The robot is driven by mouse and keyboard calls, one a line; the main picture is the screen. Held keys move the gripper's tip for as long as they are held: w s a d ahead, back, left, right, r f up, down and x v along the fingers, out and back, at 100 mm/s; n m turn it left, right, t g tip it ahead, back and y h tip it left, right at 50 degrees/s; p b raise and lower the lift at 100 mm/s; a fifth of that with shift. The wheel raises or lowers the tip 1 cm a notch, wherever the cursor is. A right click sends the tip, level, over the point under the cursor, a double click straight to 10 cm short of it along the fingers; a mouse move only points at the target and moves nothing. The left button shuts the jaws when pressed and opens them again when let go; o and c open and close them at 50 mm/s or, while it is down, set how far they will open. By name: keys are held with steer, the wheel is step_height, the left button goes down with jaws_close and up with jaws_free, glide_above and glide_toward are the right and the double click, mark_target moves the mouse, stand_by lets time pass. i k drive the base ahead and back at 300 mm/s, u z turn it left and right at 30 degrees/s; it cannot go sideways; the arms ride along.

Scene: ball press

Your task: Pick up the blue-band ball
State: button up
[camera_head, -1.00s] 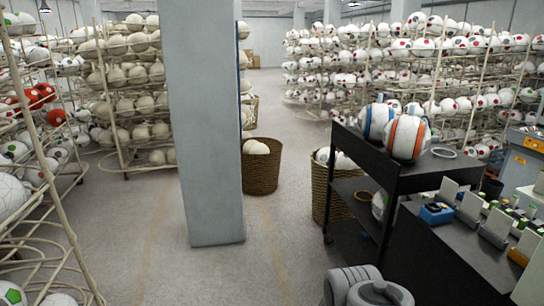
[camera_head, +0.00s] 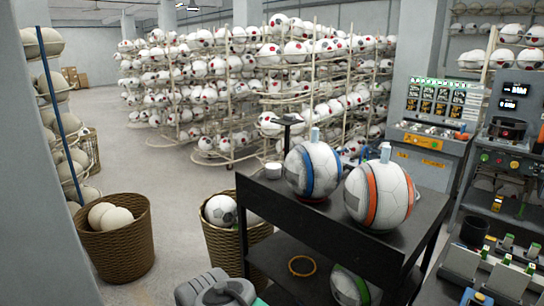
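The blue-band ball (camera_head: 313,170) is white with a blue stripe and stands on the left part of the black cart's top (camera_head: 262,198). A white ball with an orange band (camera_head: 379,194) stands close on its right and nearer to me. Each ball has a small pale upright piece at its top. My gripper is not in view; a grey rounded part at the bottom edge looks like my own arm.
Wicker baskets with balls stand left of the cart, one at far left (camera_head: 123,252) and one beside the cart (camera_head: 225,248). A tan ring (camera_head: 302,265) lies on the cart's lower shelf. Ball racks (camera_head: 262,85) fill the back. Control consoles (camera_head: 433,130) stand at right. Floor is clear behind the baskets.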

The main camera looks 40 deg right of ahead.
mark_target(314, 169)
steer(key=i, duration=1.35)
steer(key=z, duration=1.85)
